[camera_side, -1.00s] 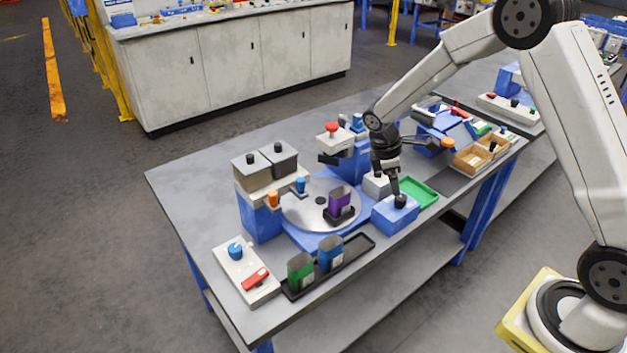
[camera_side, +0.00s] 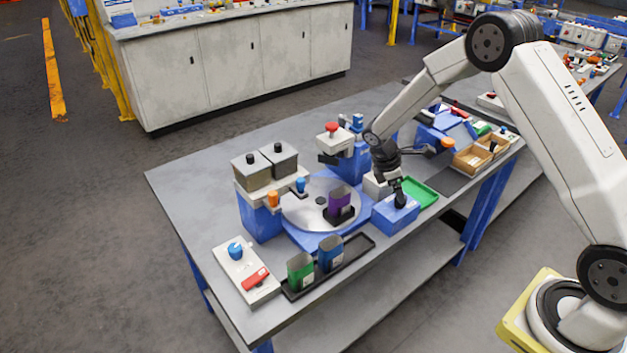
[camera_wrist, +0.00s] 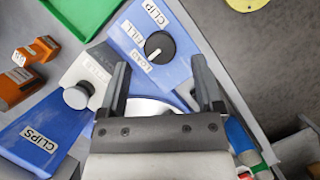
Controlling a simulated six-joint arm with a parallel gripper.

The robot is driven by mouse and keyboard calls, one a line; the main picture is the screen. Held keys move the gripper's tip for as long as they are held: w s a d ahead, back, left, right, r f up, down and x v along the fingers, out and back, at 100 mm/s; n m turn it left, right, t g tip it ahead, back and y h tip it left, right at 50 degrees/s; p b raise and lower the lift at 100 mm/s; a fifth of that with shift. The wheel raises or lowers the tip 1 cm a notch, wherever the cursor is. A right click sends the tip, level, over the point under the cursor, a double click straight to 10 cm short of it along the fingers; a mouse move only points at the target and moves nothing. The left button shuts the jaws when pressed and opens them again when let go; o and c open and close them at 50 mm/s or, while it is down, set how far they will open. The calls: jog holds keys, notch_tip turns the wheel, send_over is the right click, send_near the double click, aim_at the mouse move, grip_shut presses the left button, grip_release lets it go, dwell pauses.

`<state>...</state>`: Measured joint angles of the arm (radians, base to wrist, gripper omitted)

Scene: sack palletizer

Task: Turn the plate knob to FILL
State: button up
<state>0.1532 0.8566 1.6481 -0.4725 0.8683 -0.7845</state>
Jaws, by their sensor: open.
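The plate knob (camera_wrist: 159,46) is a black round dial on a blue block (camera_wrist: 178,70), with CLIP, FILL and LOAD labels around it. Its white pointer line points to the lower left in the wrist view, toward LOAD. My gripper (camera_wrist: 161,78) is open, with one finger on each side of the picture below the knob; nothing shows between the fingertips. In the side view my gripper (camera_side: 399,186) is just above the knob's blue block (camera_side: 392,219), and it largely hides the knob. I cannot tell whether a finger touches the knob.
A round grey plate (camera_side: 300,210) carries a purple container (camera_side: 340,200) left of the block. A green tray (camera_side: 424,191) lies beside the block. A blue CLIPS block (camera_wrist: 35,125), a white block with a grey knob (camera_wrist: 85,72) and orange pieces (camera_wrist: 36,48) are nearby.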

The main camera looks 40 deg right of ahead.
jog(key=shift+x, duration=1.95)
grip_shut()
